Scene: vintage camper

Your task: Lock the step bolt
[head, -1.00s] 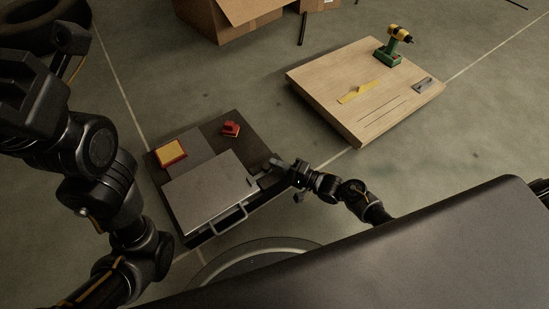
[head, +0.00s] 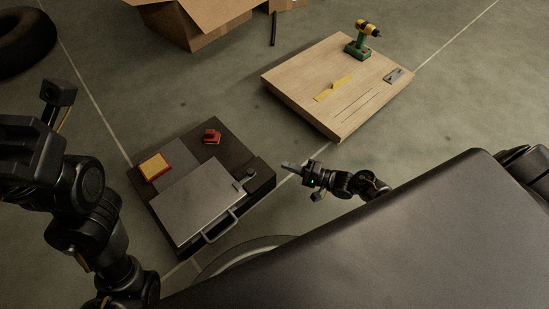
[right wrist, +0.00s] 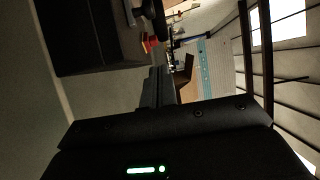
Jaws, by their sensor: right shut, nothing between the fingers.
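The step unit is a dark base (head: 227,144) with a grey metal step plate (head: 196,202) and a handle (head: 219,228) along its near edge. The step bolt (head: 244,182), with a dark round knob, sits beside the plate's right corner; its exact position is too small to tell. My right gripper (head: 287,166) is shut and empty, just right of the base and apart from the bolt. Its closed fingers (right wrist: 158,86) also show in the right wrist view, with the dark base (right wrist: 95,35) at upper left. My left gripper (head: 28,140) is at the left edge, its fingers not discernible.
A red block (head: 212,137) and a yellow-topped red box (head: 155,167) sit on the base. Cardboard boxes (head: 195,25) stand behind. Floor is clear between base and board.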

